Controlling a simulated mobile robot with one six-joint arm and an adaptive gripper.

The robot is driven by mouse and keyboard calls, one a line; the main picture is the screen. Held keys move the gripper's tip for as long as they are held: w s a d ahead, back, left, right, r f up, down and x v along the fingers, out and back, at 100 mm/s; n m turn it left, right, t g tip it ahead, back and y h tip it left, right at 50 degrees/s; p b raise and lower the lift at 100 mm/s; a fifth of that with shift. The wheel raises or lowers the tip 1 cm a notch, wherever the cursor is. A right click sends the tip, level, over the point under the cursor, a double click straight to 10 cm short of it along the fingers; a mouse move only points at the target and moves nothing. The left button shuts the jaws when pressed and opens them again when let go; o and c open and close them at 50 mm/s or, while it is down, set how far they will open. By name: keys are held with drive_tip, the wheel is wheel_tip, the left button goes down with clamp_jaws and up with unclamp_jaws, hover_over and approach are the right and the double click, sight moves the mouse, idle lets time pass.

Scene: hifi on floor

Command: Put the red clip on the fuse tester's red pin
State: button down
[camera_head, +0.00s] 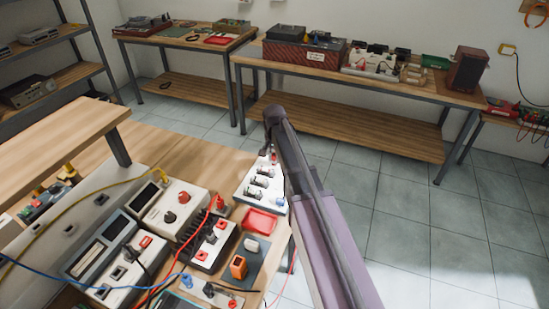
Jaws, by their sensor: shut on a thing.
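The white device with several dark knobs or fuses on its sloped top (259,187) looks like the fuse tester. It stands at the bench's far right corner. My gripper (267,148) is above the far end of this device, at the end of my arm, pointing down. It is shut, and a small red bit at its tips (273,157) looks like the red clip. The clip is mostly hidden and very small here. I cannot tell a red pin apart, nor whether the clip touches one. My arm hides the device's right side.
A red tray (259,222) lies just in front of the white device. A black box with red sockets (209,244), a white box with a red knob (171,211) and an orange block (238,267) crowd the bench. Loose red, blue and yellow cables cross it. Open floor lies to the right.

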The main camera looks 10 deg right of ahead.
drive_tip(key=shift+f+b, duration=0.3)
idle(0.4)
drive_tip(key=shift+c, duration=2.3)
unclamp_jaws()
drive_tip(key=shift+r, duration=0.2)
